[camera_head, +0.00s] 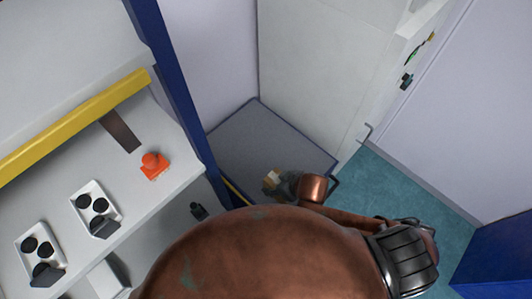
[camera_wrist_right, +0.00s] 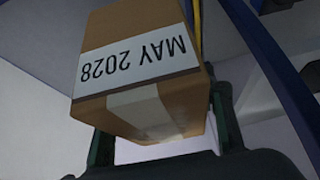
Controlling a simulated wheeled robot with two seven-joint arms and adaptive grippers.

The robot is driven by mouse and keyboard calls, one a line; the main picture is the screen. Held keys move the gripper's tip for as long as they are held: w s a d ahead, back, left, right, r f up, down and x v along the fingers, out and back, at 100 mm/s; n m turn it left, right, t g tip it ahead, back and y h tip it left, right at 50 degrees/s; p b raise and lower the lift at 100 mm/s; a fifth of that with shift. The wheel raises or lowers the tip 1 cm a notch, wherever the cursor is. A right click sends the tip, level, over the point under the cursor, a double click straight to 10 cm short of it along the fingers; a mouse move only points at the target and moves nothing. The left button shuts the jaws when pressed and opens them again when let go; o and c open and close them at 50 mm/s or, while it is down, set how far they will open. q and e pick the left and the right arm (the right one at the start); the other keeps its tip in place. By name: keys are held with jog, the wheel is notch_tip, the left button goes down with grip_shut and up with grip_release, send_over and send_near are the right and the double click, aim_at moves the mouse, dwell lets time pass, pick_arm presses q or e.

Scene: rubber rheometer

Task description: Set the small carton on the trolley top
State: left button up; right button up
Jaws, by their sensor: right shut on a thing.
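The small carton (camera_head: 272,178) is brown with a pale label; in the right wrist view the carton (camera_wrist_right: 140,60) fills the middle, with "MAY 2028" appearing upside down. My right gripper (camera_head: 280,183) is shut on it, with a finger along each side in the wrist view. The grey, dark-edged trolley top (camera_head: 265,135) lies beneath and beyond the carton in the head view. The carton is over its near part; I cannot tell whether it touches the surface. My copper arm hides the trolley's near side. My left gripper is not in view.
A tall pale cabinet (camera_head: 320,70) stands behind the trolley. A blue post (camera_head: 175,85) and a white shelf (camera_head: 150,195) with an orange object (camera_head: 154,166) and trays of black discs (camera_head: 96,208) are at left. The trolley top's far part is clear.

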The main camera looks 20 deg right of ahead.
jog(key=w+d+f+b, duration=0.2)
jog(key=w+d+f, duration=0.2)
jog(key=w+d+f+b, duration=0.2)
jog(key=w+d+f, duration=0.2)
jog(key=w, duration=0.1)
jog(key=shift+w+d+f, duration=0.2)
jog(key=shift+d+f, duration=0.1)
jog(key=shift+w+d+f, duration=0.25)
jog(key=shift+f, duration=0.25)
notch_tip(320, 180, down, 3)
jog(key=shift+w+d+f, duration=0.1)
jog(key=shift+w+f, duration=0.05)
jog(key=shift+f, duration=0.05)
jog(key=o, duration=1.5)
jog(key=shift+f, duration=0.1)
jog(key=shift+o, duration=0.2)
